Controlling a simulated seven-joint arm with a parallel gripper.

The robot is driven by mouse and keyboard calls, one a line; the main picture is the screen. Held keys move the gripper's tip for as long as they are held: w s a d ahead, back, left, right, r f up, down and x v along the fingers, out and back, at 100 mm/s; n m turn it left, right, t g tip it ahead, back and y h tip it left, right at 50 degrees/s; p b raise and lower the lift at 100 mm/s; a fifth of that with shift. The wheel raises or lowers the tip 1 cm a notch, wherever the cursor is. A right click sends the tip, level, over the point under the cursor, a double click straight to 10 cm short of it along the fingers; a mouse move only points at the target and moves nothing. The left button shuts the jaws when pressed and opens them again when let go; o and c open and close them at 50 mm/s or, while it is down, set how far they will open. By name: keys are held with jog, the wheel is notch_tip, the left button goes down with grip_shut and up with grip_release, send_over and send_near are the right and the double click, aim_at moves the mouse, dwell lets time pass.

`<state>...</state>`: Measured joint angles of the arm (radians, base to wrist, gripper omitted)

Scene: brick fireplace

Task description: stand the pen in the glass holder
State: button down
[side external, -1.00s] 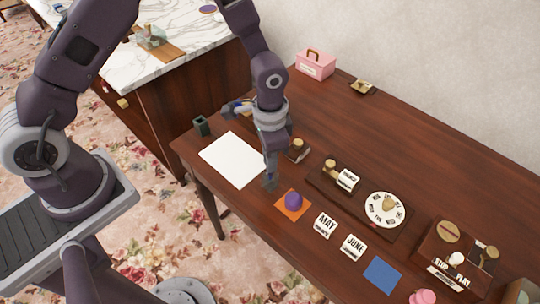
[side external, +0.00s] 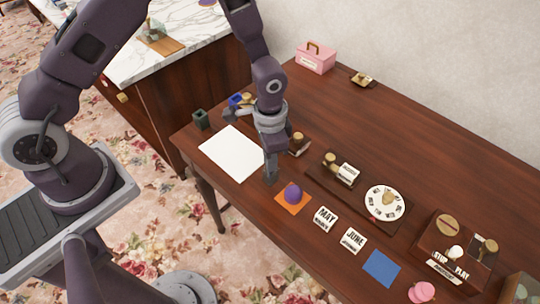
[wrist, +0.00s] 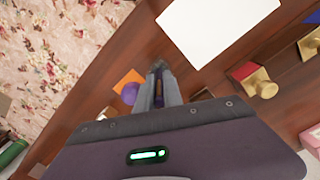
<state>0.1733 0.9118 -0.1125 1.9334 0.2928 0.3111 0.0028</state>
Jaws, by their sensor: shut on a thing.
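My gripper (side external: 270,180) is low over the table between the white sheet and the orange square; the wrist view also shows its fingers (wrist: 158,70). It is shut on a thin piece, dark with a yellowish part, seen between the fingers in the wrist view; I take it for the pen (wrist: 158,90). Most of it is hidden by the fingers, and I cannot make it out in the side view. A dark green, square, open-topped cup (side external: 201,120), which looks like the glass holder, stands at the table's left edge, behind the white sheet and apart from my gripper.
A purple dome (side external: 292,193) on an orange square (side external: 283,203) is close beside my gripper. A white sheet (side external: 232,150) lies flat to the left. A blue block (side external: 236,100), a dark tray with a dial (side external: 385,203) and label cards (side external: 325,220) stand around. The back middle is clear.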

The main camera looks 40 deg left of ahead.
jog(key=shift+f, duration=0.2)
jog(key=c, duration=1.4)
grip_release()
notch_tip(320, 180, up, 7)
jog(key=shift+r, duration=0.1)
jog(key=s+a+r+n+t, duration=0.15)
jog(key=a+r, duration=0.25)
jog(key=r, duration=0.7)
jog(key=s+a+r+n+t, duration=0.1)
jog(key=s+r, duration=0.3)
jog(key=s, duration=0.2)
jog(key=s+a+r+n+t, duration=0.1)
jog(key=s+a+r+n, duration=0.1)
jog(key=s+r, duration=0.3)
jog(key=s+a+r+n+t, duration=0.1)
jog(key=s+a+r+t, duration=0.1)
jog(key=s+r, duration=0.2)
jog(key=shift+s+r+n, duration=0.15)
jog(key=shift+s, duration=0.7)
jog(key=shift+s+r+n, duration=0.1)
jog(key=shift+s+r, duration=0.05)
jog(key=shift+s, duration=0.7)
